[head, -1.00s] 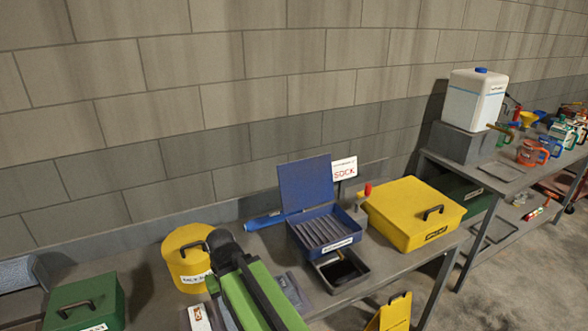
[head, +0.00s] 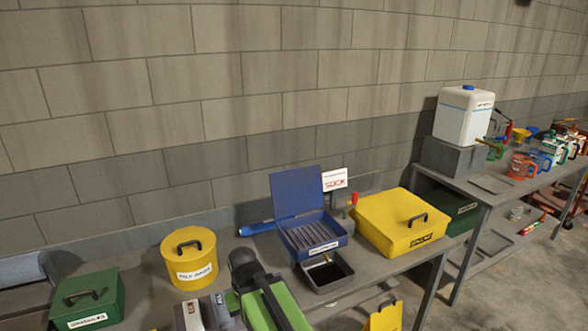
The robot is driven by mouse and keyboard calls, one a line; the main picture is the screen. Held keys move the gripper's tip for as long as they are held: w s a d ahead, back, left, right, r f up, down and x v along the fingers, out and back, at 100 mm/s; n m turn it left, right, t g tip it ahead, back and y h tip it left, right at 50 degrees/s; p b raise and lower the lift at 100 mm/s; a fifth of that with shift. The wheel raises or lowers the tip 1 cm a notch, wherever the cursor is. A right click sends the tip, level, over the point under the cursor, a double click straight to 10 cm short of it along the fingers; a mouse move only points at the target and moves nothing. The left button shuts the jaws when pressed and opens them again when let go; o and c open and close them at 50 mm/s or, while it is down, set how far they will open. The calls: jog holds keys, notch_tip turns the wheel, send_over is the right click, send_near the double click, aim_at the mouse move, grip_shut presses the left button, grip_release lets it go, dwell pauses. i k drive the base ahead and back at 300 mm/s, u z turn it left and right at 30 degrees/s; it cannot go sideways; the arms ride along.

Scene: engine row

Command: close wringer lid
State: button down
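The wringer (head: 334,241) is a blue box on the bench with a white label on its front. Grey ridged bars (head: 303,232) show inside it. Its blue lid (head: 296,192) stands raised at the back, so the box is open. A dark open tray (head: 345,279) sits in front of the box. My green and black arm rises from the bottom edge, left of the tray and apart from the wringer in the picture. No gripper fingers can be made out.
A yellow case (head: 385,218) stands close right of the wringer, with a red-tipped item (head: 353,198) between. A yellow can (head: 188,240) and green box (head: 105,290) are left. A blue tube (head: 255,229) and a sign (head: 335,179) are behind. A white jug (head: 465,115) is far right.

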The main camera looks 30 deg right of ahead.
aim_at(299, 190)
jog(key=i, duration=0.9)
jog(key=u, duration=0.05)
